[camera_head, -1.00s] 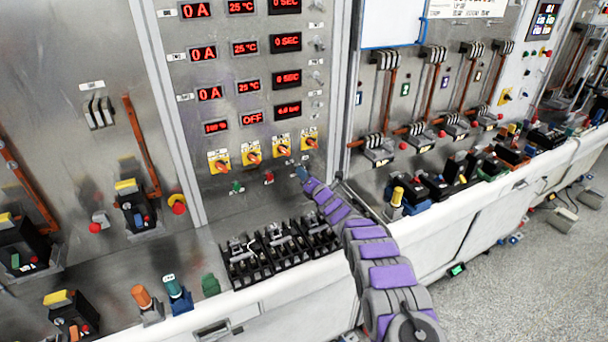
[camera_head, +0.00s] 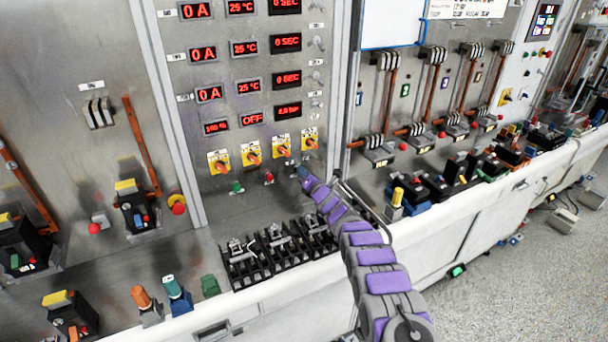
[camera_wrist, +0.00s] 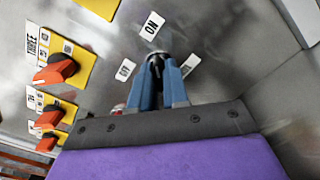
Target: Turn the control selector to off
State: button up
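A small switch with a metal collar (camera_wrist: 155,56) and dark middle is on the metal panel in the wrist view. A white ON label (camera_wrist: 152,25) is above it and a white OFF label (camera_wrist: 125,70) is at its left. My gripper (camera_wrist: 158,68) has two blue fingers, one on each side of the dark part. They partly hide it, and I cannot tell whether they press on it. In the head view my gripper (camera_head: 303,173) is small, close to the panel below the rightmost orange selector. The switch is not clear there.
Orange rotary selectors (camera_head: 281,147) on yellow plates are in a row above my gripper; some show at the left in the wrist view (camera_wrist: 60,70). A green button (camera_head: 237,187) and a red button (camera_head: 269,177) are to the left. Black terminal blocks (camera_head: 278,250) lie below on the ledge.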

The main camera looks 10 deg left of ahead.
grip_shut()
jog(key=shift+f, duration=0.1)
jog(key=shift+n, duration=0.4)
jog(key=n+b, duration=0.4)
jog(key=n, duration=0.1)
jog(key=n+b, duration=0.4)
jog(key=n, duration=0.2)
jog(key=n+b, duration=0.3)
jog(key=n, duration=0.3)
jog(key=shift+s+a+f+b, duration=0.15)
jog(key=shift+a+f+b, duration=0.1)
jog(key=shift+b, duration=0.15)
